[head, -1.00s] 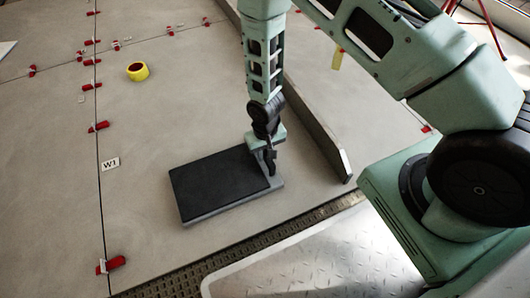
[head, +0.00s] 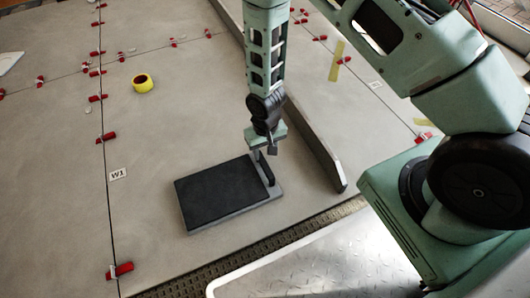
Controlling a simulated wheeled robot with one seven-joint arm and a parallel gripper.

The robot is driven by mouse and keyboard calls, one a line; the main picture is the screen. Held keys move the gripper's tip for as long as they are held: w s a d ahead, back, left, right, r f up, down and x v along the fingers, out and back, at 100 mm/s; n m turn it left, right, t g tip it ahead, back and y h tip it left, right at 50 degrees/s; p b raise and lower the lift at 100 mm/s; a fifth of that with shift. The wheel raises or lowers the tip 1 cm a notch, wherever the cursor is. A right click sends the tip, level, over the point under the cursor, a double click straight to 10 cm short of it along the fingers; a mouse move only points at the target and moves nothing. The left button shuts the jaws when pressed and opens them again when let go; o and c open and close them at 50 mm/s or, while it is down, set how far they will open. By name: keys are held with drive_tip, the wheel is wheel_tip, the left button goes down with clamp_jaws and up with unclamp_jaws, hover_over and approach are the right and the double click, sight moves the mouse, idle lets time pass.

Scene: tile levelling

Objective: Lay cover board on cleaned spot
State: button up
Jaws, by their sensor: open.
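The cover board (head: 225,194), a dark rectangular pad on a grey base with a black handle (head: 266,170) at its right end, lies flat on the grey tile floor (head: 150,225). My gripper (head: 265,152) is just above the handle end, pointing down, open and apart from the handle as far as I can see. The fingers are small and partly hidden in this view. The spot beneath the board is hidden.
A long grey straight bar (head: 318,150) lies right of the board. A yellow tape roll (head: 142,83) sits at the upper left. Red levelling wedges (head: 119,270) line the tile joints. A label W1 (head: 118,174) lies left of the board. A dark grating strip (head: 250,252) runs in front.

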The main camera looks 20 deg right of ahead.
drive_tip(key=s+a+r+n+p, duration=0.1)
drive_tip(key=s+a+r, duration=0.1)
drive_tip(key=r, duration=0.6)
drive_tip(key=s+a+r+n, duration=0.1)
drive_tip(key=s+a+r, duration=0.15)
drive_tip(key=r, duration=0.55)
drive_tip(key=s+a+r+n+p, duration=0.1)
drive_tip(key=s+a+r, duration=0.15)
drive_tip(key=r, duration=0.55)
drive_tip(key=s+r+n, duration=0.4)
drive_tip(key=s+r, duration=0.8)
drive_tip(key=s, duration=0.1)
drive_tip(key=shift+d+n, duration=0.3)
drive_tip(key=shift+d, duration=0.05)
wheel_tip(320, 180, up, 47)
drive_tip(key=p, duration=4.6)
